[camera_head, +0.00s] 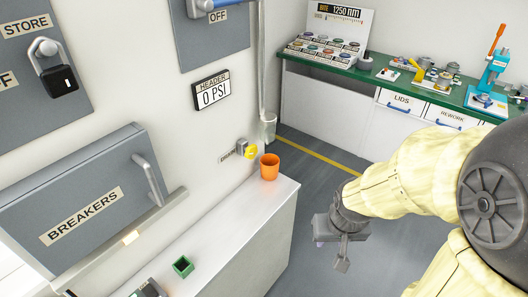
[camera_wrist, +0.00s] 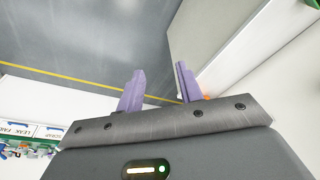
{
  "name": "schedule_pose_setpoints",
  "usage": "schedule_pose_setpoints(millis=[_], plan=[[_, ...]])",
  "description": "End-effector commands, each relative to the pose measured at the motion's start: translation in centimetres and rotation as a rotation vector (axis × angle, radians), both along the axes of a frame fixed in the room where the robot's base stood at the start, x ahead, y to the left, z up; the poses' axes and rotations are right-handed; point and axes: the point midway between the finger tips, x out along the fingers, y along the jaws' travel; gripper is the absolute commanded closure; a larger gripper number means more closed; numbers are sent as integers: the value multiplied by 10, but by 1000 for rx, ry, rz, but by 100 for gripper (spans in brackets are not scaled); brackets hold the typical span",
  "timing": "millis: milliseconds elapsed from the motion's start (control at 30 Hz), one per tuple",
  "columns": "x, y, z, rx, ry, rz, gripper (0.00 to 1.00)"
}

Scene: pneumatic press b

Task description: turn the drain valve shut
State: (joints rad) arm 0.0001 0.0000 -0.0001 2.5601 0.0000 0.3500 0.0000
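The drain valve is on the white wall, with a yellow handle (camera_head: 251,152) on a small grey fitting, next to a label that is partly readable as "DRAIN". An orange cup (camera_head: 269,167) stands on the white cabinet just below and right of the valve. My gripper (camera_head: 343,262) hangs over the grey floor, to the right of the cabinet and well apart from the valve. In the wrist view my gripper (camera_wrist: 160,88) has two purple fingers spread apart with nothing between them. A sliver of orange (camera_wrist: 206,97) shows beside the right finger. The valve is not distinguishable in the wrist view.
The white cabinet top (camera_head: 232,215) holds a small green container (camera_head: 183,266). A breakers box (camera_head: 85,205) juts from the wall at left. A header display (camera_head: 211,90) reads 0 PSI. A green-topped workbench (camera_head: 350,73) with tools stands behind. Open floor lies between.

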Motion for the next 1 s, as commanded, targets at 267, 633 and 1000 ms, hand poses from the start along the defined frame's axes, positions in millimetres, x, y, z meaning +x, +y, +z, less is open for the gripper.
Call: schedule_pose_setpoints(millis=[267, 633, 1000], plan=[[0, 0, 0, 0, 0, 0, 60], [88, -12, -27, -82, -213, 183, 27], [239, 28, -66, 42, -765, 639, 27]])
